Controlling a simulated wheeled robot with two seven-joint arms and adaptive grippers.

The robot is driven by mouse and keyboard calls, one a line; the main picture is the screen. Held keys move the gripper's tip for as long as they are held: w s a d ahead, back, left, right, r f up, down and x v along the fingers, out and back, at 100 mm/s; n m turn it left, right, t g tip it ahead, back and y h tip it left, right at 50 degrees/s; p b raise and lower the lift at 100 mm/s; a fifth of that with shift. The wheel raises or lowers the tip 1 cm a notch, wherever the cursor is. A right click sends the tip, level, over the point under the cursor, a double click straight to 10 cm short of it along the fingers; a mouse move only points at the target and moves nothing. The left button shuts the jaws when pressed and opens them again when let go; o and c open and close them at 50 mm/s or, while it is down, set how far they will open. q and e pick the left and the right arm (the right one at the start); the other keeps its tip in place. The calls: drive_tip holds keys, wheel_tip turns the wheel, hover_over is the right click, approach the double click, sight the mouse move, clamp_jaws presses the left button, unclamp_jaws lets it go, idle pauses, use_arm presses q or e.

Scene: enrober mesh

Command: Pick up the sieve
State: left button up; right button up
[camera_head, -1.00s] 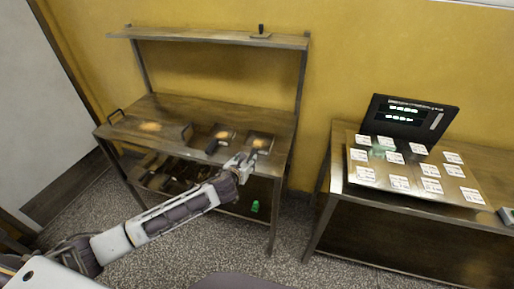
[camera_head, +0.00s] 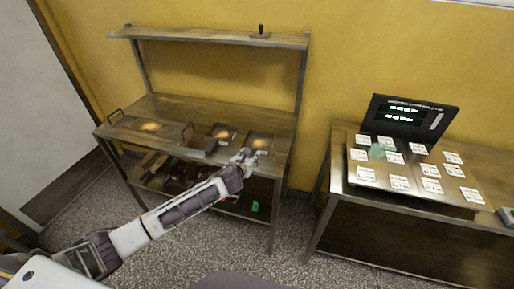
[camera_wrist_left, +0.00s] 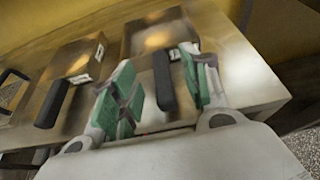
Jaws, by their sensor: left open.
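Two square, shallow metal pans with black handles lie side by side on the workbench top: a left pan (camera_head: 222,134) and a right pan (camera_head: 258,142). They also show in the left wrist view, as the left pan (camera_wrist_left: 85,62) and the right pan (camera_wrist_left: 150,38). I cannot tell from their surfaces which is the sieve. My left gripper (camera_head: 246,157) is open at the front of the right pan. In the left wrist view its green-padded fingers (camera_wrist_left: 164,84) stand on either side of the right pan's black handle (camera_wrist_left: 163,78); contact is not clear.
A larger two-handled tray (camera_head: 135,126) lies left on the workbench (camera_head: 165,106). A raised shelf (camera_head: 200,38) spans its back. Dark items and a green object (camera_head: 255,206) are below. A second table (camera_head: 345,190) at right holds a black screen (camera_head: 405,120) and several white cards.

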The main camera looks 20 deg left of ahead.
sight(252, 154)
use_arm(q)
drive_tip(key=shift+w, duration=0.1)
drive_tip(key=shift+f+x, duration=0.2)
drive_tip(key=shift+x, duration=1.05)
drive_tip(key=shift+f+x, duration=0.15)
drive_tip(key=shift+x, duration=1.15)
clamp_jaws()
